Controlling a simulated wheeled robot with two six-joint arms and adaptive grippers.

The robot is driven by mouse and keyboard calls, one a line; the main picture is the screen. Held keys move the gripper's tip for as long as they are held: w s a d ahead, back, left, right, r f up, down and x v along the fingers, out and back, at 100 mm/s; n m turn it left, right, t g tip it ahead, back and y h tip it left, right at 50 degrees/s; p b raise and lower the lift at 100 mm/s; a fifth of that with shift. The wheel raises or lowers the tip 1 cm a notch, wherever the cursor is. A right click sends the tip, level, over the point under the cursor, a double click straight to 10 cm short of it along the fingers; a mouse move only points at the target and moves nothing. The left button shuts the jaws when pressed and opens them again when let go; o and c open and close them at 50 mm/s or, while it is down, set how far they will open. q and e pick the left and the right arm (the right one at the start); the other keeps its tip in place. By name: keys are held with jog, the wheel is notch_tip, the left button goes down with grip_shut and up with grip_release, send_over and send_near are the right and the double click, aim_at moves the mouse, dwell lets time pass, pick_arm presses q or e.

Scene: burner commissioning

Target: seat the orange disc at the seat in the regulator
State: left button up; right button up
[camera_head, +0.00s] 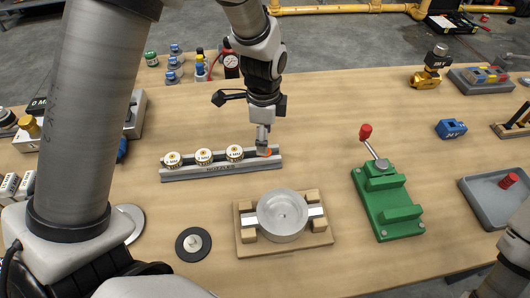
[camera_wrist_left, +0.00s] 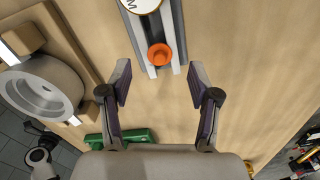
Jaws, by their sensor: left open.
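The orange disc (camera_head: 265,153) sits at the right end of the grey nozzle rack (camera_head: 222,172), past the white-topped nozzles. It also shows in the left wrist view (camera_wrist_left: 160,54), just beyond the fingertips and between their lines. My left gripper (camera_head: 263,143) is open over that end of the rack, with one finger on each side in the left wrist view (camera_wrist_left: 159,78). It partly hides the disc in the head view. A round, open silver body (camera_head: 282,214), which looks like the regulator, rests in a wooden cradle (camera_head: 248,245) in front of the rack. My right gripper is out of view.
A green fixture with a red-knobbed lever (camera_head: 386,200) stands right of the cradle. A black disc with a light centre (camera_head: 193,244) lies left of it. A grey tray (camera_head: 480,205) holds a red piece. Bare table lies between rack and green fixture.

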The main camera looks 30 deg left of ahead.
pick_arm(q)
notch_tip(320, 180, down, 4)
jog(key=shift+w+d+r, duration=0.1)
jog(key=shift+r, duration=0.15)
jog(key=c, duration=1)
jog(key=shift+c, duration=0.2)
